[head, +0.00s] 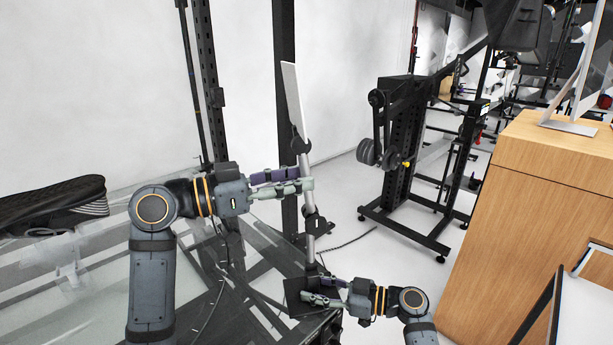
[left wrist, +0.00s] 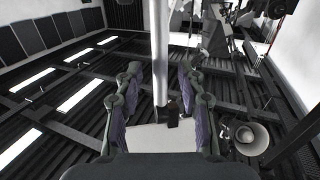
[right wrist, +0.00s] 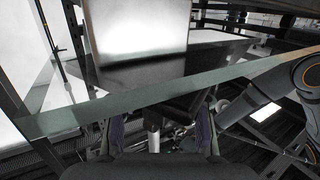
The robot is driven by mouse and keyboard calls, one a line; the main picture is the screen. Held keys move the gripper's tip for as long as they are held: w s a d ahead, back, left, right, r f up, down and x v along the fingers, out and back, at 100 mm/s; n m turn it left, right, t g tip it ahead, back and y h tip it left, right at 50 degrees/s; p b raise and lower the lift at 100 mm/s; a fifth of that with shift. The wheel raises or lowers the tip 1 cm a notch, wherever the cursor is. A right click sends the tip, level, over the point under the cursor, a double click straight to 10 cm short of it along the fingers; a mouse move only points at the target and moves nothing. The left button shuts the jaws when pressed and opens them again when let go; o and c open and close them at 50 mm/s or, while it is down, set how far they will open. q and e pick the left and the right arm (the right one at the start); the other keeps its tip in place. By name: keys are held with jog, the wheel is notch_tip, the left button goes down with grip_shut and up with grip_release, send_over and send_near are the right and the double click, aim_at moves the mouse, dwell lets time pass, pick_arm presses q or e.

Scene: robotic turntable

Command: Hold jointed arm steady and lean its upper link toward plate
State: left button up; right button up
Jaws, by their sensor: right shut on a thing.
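The jointed arm is a thin grey pole (head: 305,185) with a dark joint (head: 315,223) midway, standing on a dark square base (head: 295,290) at the glass table's corner. A slim pale panel (head: 292,95) tops it and leans slightly left. My left gripper (head: 308,178) is open, its fingers on both sides of the upper link; the left wrist view shows the pole (left wrist: 160,60) between them with gaps. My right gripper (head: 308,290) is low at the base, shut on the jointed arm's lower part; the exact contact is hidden. A pale square plate (right wrist: 140,30) shows in the right wrist view.
The glass table (head: 240,300) fills the lower left, with a black shoe-like object (head: 55,205) on it. A dark upright post (head: 285,100) stands behind the pole. A wooden cabinet (head: 530,210) is at the right. Open floor lies between.

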pick_arm(q)
jog(key=shift+x, duration=1.45)
jog(key=shift+c, duration=0.4)
grip_shut()
